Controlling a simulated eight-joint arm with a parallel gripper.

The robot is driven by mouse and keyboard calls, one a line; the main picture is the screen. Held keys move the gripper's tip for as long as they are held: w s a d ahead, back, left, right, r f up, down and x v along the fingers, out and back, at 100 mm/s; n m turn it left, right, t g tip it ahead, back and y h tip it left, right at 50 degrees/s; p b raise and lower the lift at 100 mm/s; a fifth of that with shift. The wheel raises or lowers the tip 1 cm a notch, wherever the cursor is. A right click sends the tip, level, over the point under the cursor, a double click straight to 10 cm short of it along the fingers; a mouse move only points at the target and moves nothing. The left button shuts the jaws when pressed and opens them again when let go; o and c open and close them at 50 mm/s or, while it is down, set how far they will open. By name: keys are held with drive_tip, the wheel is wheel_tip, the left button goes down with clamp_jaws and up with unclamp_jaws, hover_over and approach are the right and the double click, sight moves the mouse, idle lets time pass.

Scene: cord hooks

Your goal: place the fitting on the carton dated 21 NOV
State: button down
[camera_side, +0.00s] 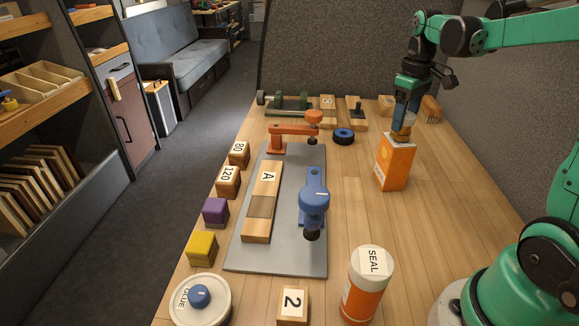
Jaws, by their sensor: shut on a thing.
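An orange and white carton (395,166) stands upright on the right part of the wooden bench. Its print is too small to read, so I cannot tell its date. My gripper (401,132) points down right above the carton's top. It is shut on a small brass-coloured piece, apparently the fitting (400,137), mostly hidden by the fingers. The fitting is at the carton's top face; I cannot tell if it touches. No other carton is clearly in view.
Bench in front of the carton is clear.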

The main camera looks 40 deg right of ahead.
drive_tip(key=shift+f, duration=0.3)
drive_tip(key=shift+c, duration=1.2)
unclamp_jaws()
wheel_tip(320, 180, up, 12)
drive_tip(key=s+a+f+t, duration=0.1)
drive_tip(key=a+f+t, duration=0.2)
drive_tip(key=a+f, duration=0.3)
drive_tip(key=s+a+f+t, duration=0.1)
drive_tip(key=a+f+t, duration=0.3)
drive_tip(key=a, duration=0.8)
drive_tip(key=shift+s+a+f, duration=0.35)
drive_tip(key=shift+s+f, duration=0.05)
drive_tip(key=shift+f, duration=0.5)
